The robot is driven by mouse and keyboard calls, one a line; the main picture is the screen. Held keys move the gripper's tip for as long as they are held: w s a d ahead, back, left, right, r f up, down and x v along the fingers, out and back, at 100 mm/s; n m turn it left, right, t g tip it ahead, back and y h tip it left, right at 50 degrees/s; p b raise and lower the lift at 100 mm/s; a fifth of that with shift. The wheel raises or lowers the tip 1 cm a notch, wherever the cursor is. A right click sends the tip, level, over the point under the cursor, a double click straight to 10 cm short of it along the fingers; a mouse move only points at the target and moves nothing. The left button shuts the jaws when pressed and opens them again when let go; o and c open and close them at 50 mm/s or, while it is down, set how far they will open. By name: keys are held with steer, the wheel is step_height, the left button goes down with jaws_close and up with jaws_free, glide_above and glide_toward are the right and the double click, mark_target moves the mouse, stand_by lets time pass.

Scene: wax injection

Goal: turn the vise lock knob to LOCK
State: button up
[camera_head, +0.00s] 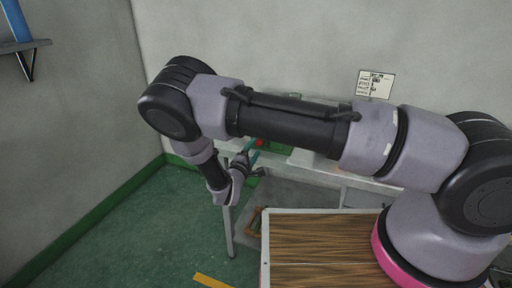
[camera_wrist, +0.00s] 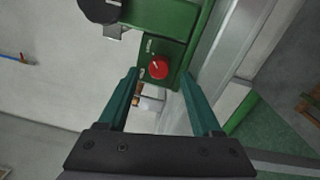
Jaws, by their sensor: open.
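The red vise lock knob (camera_wrist: 159,68) sits on a green panel of the vise (camera_wrist: 180,42) in the wrist view. A small light mark shows on its upper left side, and tiny white labels beside it are too small to read. My gripper (camera_wrist: 158,75) is open, with one green finger on each side of the knob in the picture; contact cannot be told. In the head view the red knob (camera_head: 261,143) shows small beside my gripper (camera_head: 257,157), below my forearm. My arm hides most of the vise there.
A light table (camera_head: 300,158) stands against the grey wall, with a lower shelf beneath it. A wood-grained top with a white rim (camera_head: 265,245) is in front. A label sheet (camera_head: 376,84) is on the wall. Green floor at the left is clear.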

steer(key=v, duration=0.8)
steer(key=shift+s, duration=0.35)
steer(key=shift+a, duration=0.1)
steer(key=s+d+r+m+g+h, duration=0.1)
steer(key=d+r+m+g+h, duration=0.1)
steer(key=d+r+m+g, duration=1.7)
steer(key=s+d+r+t+y, duration=0.3)
steer(key=s+d+r, duration=0.1)
steer(key=r, duration=0.4)
steer(key=s+d+r+t+y, duration=0.3)
steer(key=s+r, duration=0.3)
steer(key=r, duration=0.2)
steer(key=s+d+r+m+t+y, duration=0.1)
steer(key=s+d+r+y, duration=0.3)
steer(key=r, duration=0.5)
steer(key=shift+s+d+t, duration=0.4)
steer(key=shift+s+t, duration=0.35)
steer(key=shift+t, duration=0.15)
